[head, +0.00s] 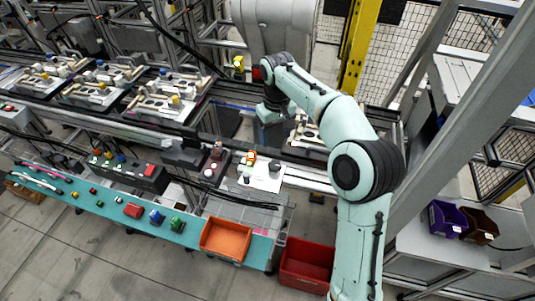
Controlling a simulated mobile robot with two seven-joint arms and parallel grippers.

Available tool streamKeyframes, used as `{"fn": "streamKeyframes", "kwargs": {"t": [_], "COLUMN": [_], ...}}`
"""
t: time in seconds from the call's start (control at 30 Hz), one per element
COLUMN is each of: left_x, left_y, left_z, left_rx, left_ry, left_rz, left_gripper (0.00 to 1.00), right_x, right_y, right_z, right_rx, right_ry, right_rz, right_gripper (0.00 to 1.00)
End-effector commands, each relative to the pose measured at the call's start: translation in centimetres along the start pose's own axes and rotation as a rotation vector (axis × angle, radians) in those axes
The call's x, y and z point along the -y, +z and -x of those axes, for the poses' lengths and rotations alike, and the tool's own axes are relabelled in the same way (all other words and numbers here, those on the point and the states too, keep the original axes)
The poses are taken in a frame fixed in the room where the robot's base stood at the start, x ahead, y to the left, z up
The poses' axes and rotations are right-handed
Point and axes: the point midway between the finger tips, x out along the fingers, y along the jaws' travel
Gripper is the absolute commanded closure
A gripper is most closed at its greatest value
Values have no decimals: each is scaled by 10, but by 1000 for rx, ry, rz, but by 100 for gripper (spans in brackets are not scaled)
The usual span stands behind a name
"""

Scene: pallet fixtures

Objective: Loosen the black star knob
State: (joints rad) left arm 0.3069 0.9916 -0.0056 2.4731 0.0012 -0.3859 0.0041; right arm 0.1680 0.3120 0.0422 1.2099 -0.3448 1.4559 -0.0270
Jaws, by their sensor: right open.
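A small dark round part (274,166), which looks like the black star knob, sits at the right side of a white plate (266,184) on the near side of the conveyor line. Its star shape is too small to make out. My right gripper (270,114) hangs at the end of the mint-green arm, above the conveyor and beyond the plate. It is open, apart from the knob, and I see nothing held in it. Its fingertips are small and dark. My left gripper is not in view.
Fixture pallets (165,96) line the conveyor at left. An orange bin (226,238) rests on the teal shelf (180,238), and a red bin (305,262) stands lower right of it.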

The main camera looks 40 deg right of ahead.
Motion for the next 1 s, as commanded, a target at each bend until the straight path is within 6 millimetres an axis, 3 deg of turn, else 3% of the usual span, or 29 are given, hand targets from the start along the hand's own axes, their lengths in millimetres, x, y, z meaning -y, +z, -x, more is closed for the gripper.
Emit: {"fn": "streamKeyframes", "kwargs": {"t": [0.4, 0.6, 0.8, 1.0], "left_x": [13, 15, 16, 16], "left_y": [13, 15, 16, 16], "left_z": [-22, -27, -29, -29], "left_rx": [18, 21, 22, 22], "left_ry": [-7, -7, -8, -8], "left_rz": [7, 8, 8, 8], "left_gripper": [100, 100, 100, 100], "right_x": [0, 1, 0, 0], "right_y": [2, 1, 0, 0], "right_z": [-82, -115, -129, -131], "right_rx": [8, 4, 2, 1], "right_ry": [-2, -2, -1, -1], "right_rz": [1, 0, -1, 0], "right_gripper": [31, 31, 31, 31]}}
